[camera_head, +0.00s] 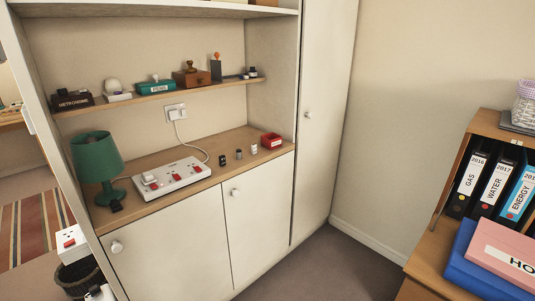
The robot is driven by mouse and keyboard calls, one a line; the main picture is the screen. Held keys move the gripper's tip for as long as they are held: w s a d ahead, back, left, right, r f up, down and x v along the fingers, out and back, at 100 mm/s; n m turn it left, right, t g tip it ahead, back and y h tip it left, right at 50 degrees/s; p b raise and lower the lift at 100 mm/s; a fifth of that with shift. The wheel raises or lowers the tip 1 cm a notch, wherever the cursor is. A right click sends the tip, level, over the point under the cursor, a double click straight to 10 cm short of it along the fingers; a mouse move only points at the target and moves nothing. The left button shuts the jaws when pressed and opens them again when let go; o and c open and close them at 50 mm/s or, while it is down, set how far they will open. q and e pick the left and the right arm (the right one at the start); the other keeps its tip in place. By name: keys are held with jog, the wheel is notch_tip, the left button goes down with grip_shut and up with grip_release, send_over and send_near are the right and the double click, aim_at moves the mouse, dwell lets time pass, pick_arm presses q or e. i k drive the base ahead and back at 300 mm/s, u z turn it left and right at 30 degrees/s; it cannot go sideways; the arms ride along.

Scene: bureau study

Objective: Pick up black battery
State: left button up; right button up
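Several small upright items stand in a row on the wooden counter (145,207) of the cabinet. One is a small black block-like item (222,160) with a light mark, left in the row. Beside it on the right is a smaller dark grey cylinder-like item (239,154). Either could be the black battery; they are too small to tell. A pale small item (254,149) stands further right. Neither of my grippers is in view.
A white power strip (171,178) with red switches and a green lamp (97,161) fill the counter's left. A red box (271,141) stands at its right. The shelf (160,95) above holds several items. Open floor lies before the cabinet; a desk (424,265) stands right.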

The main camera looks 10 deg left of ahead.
aim_at(222, 158)
jog(key=z, duration=0.25)
jog(key=i, duration=0.9)
